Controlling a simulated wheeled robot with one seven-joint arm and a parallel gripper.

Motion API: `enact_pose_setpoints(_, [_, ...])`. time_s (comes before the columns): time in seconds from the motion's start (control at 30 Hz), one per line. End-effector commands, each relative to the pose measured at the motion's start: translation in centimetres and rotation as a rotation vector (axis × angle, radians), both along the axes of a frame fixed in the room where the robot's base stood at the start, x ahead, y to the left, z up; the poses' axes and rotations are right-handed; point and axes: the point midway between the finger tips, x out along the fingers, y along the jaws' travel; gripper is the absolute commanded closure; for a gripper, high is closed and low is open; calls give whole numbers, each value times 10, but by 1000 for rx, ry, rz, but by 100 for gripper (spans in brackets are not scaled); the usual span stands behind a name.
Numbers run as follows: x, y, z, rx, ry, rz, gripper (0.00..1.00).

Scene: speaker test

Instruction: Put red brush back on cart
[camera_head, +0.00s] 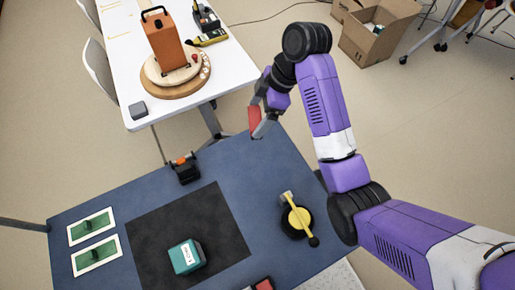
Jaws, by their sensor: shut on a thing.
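My gripper (262,126) is shut on a red block-like thing (254,118), which I take to be the red brush. Its bristles cannot be made out. My gripper holds it above the far edge of the blue-topped surface (150,212), near the gap before the white table (120,62). No surface is plainly marked as the cart; the blue-topped one may be it.
On the blue top are a black mat (145,225), a teal box (187,257), a black-and-orange item (184,167), a yellow-and-black tool (298,219) and two green-and-white cards. An orange-brown box (165,45) stands on the white table. A cardboard box (375,35) is on the floor.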

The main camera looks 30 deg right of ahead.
Motion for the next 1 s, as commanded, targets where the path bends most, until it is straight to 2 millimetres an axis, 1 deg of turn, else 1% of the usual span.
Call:
enact_pose_setpoints(0.03, [-2,1,-18,1,6,-2,47])
enact_pose_setpoints(0.17, [-2,0,-45,1,9,-3,47])
enact_pose_setpoints(0.3, [-2,0,-79,0,9,-4,47])
enact_pose_setpoints(0.4, [-2,0,-101,1,7,-4,47])
enact_pose_setpoints(0.5, [-1,0,-116,0,4,-4,47])
enact_pose_setpoints(0.67, [0,0,-128,0,2,-4,47])
enact_pose_setpoints(0.9, [-1,0,-158,0,4,-4,47])
enact_pose_setpoints(1.0, [-1,0,-164,-1,2,-4,47])
